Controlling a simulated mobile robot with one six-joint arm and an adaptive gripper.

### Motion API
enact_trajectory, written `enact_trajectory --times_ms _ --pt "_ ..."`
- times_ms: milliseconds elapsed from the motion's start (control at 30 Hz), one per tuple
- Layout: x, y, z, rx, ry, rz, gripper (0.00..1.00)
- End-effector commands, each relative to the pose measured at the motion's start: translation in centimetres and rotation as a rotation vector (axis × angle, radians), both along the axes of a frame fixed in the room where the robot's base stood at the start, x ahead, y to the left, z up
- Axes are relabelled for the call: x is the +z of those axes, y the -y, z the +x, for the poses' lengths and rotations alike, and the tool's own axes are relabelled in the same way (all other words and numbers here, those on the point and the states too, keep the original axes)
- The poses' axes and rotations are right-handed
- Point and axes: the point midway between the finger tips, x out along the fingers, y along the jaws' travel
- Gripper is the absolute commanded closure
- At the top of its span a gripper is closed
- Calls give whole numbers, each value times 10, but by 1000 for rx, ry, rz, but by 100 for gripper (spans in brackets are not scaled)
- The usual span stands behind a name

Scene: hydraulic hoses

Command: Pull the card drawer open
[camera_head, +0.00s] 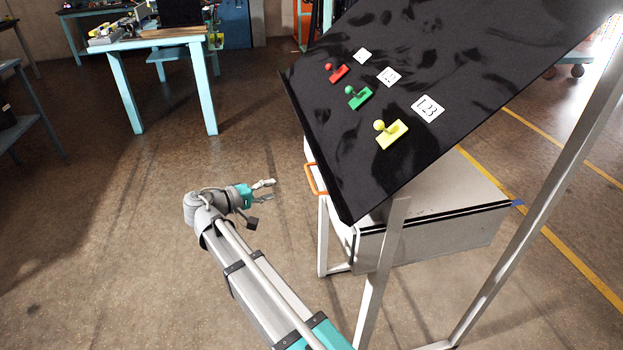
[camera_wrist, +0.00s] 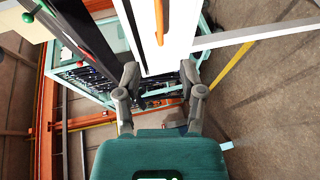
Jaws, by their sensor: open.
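A white cabinet (camera_head: 440,238) stands under the tilted black board. An orange handle (camera_head: 313,181) sticks out from its left side, partly behind the board's edge. In the wrist view the orange handle (camera_wrist: 159,18) shows at the top, on a white front (camera_wrist: 178,40) that I take to be the drawer. My gripper (camera_head: 268,190) is open and empty, to the left of the handle and apart from it. In the wrist view its two fingers (camera_wrist: 159,76) are spread below the handle. The board hides much of the cabinet front, so I cannot tell how far the drawer stands out.
The black board (camera_head: 330,130) carries red (camera_head: 337,73), green (camera_head: 358,97) and yellow (camera_head: 390,134) knobbed blocks beside white number cards (camera_head: 428,108). Its pale metal legs (camera_head: 385,260) stand near the cabinet. A turquoise-legged table (camera_head: 160,42) is at the back left. Floor left of my gripper is clear.

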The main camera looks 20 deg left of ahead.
Motion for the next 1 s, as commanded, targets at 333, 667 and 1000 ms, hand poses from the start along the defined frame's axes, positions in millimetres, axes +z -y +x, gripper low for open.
enact_trajectory --times_ms 333,667,1000 --pt "-5 17 22 -7 0 -1 49" --pt "-15 45 62 -8 1 0 49" --pt "-23 72 100 -8 0 -1 49"
